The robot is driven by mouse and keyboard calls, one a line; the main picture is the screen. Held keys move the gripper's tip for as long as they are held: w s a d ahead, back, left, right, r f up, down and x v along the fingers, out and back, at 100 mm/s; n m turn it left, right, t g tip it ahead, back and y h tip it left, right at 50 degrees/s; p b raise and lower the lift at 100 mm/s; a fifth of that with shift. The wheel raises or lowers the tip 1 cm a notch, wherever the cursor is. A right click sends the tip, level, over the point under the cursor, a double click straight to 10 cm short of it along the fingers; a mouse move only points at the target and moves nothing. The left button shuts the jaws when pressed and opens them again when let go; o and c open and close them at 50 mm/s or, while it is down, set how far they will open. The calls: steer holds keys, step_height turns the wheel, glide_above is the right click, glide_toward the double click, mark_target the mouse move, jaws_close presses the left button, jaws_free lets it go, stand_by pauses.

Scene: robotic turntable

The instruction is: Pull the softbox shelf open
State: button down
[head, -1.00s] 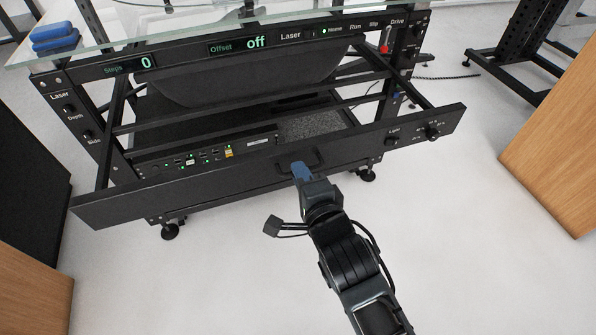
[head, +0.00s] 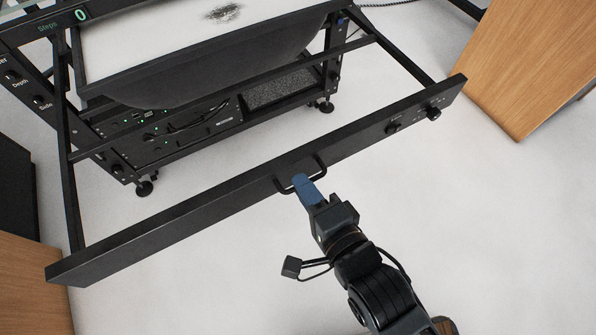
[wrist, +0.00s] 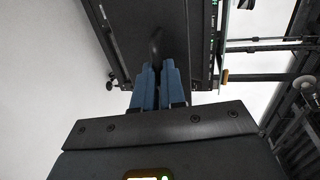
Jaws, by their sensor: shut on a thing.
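The softbox shelf's black front panel (head: 200,207) stands well out from the turntable frame, on long side rails. A softbox with a dark curved underside and pale top (head: 215,65) shows behind the panel. The black bow handle (head: 318,161) is at the middle of the panel. My gripper (head: 303,182) has its blue fingers shut on the handle. In the wrist view, the blue fingers (wrist: 158,82) close around the dark handle (wrist: 156,45), with the panel beyond. The part of the handle between the fingers is hidden.
A wooden cabinet (head: 525,62) stands at the right, near the panel's right end. Another wooden cabinet (head: 30,290) is at the lower left, close to the panel's left end. The turntable frame's foot (head: 145,187) stands behind the panel.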

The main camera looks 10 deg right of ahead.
steer(key=shift+s, duration=0.1)
steer(key=c, duration=1.2)
jaws_free()
steer(key=v, duration=0.7)
steer(key=shift+s+d+p, duration=0.2)
steer(key=shift+s+p, duration=0.15)
steer(key=shift+p, duration=0.05)
steer(key=s+d+r+n+h+p, duration=0.1)
steer(key=s+d+r+n+p, duration=0.2)
steer(key=s+r, duration=0.3)
steer(key=s+d+r+n+h+p, duration=0.2)
steer(key=s+d+r+n+p, duration=0.2)
steer(key=r, duration=0.4)
steer(key=s+d+r+n+h+p, duration=0.1)
steer(key=s+d+r+n+p, duration=0.3)
steer(key=s+r+n, duration=0.3)
steer(key=shift+s+d+r+h, duration=0.2)
steer(key=shift+d+r, duration=0.05)
steer(key=shift+d, duration=0.2)
steer(key=shift+s+d+r+h, duration=0.2)
steer(key=shift+d, duration=0.25)
